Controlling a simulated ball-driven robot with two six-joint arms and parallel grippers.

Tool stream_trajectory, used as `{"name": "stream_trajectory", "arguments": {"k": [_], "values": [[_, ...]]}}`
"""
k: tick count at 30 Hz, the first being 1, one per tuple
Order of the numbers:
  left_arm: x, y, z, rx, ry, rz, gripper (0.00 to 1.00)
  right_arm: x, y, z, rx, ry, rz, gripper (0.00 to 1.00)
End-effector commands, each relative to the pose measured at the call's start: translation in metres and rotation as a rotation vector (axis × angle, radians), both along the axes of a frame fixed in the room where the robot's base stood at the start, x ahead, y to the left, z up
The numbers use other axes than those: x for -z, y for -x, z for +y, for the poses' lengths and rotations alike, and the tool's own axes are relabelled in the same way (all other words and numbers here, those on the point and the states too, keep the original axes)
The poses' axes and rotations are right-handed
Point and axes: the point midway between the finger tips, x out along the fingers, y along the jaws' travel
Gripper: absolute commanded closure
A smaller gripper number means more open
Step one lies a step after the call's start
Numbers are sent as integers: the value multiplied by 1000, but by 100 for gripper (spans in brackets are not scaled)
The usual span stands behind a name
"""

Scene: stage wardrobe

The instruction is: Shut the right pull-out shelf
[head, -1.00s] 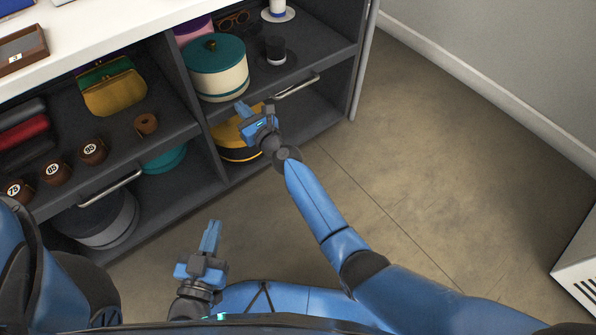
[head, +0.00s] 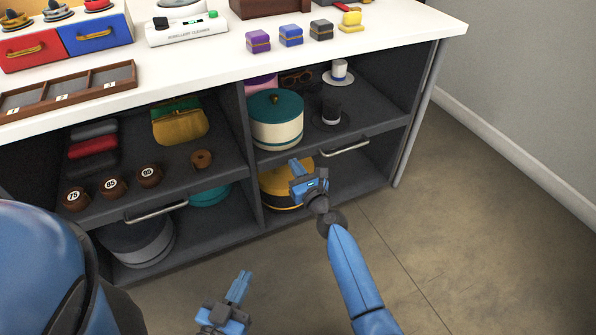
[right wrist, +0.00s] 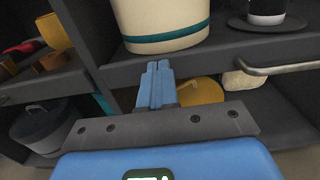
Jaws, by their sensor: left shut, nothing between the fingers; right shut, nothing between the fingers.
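The right pull-out shelf (head: 385,132) is a dark grey board in the cabinet's right bay, with a silver bar handle (head: 345,148) on its front. Its front edge looks close to the cabinet's front; I cannot tell exactly how far out it is. The handle also shows in the right wrist view (right wrist: 285,68). My right gripper (head: 296,168) is shut and empty, near the shelf's front edge and left of the handle. I cannot tell if it touches the edge. My left gripper (head: 242,284) is shut and empty, low over the floor before the cabinet.
On the right shelf stand a teal-lidded cream box (head: 276,125), a small black top hat (head: 331,112) and a white hat (head: 339,72). A yellow round box (head: 280,190) sits below. The left shelf (head: 170,187) holds rolls and purses. Floor (head: 450,220) at right is free.

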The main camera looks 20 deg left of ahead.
Motion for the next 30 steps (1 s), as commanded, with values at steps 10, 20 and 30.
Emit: {"name": "stream_trajectory", "arguments": {"k": [10,20,30], "values": [[-25,0,0,0,0,0,100,0,30,-31,-1,4,5,100],[-40,0,0,0,0,0,100,2,63,-64,-1,4,5,100],[-43,0,0,0,0,0,100,3,73,-74,-2,11,-5,100]]}}
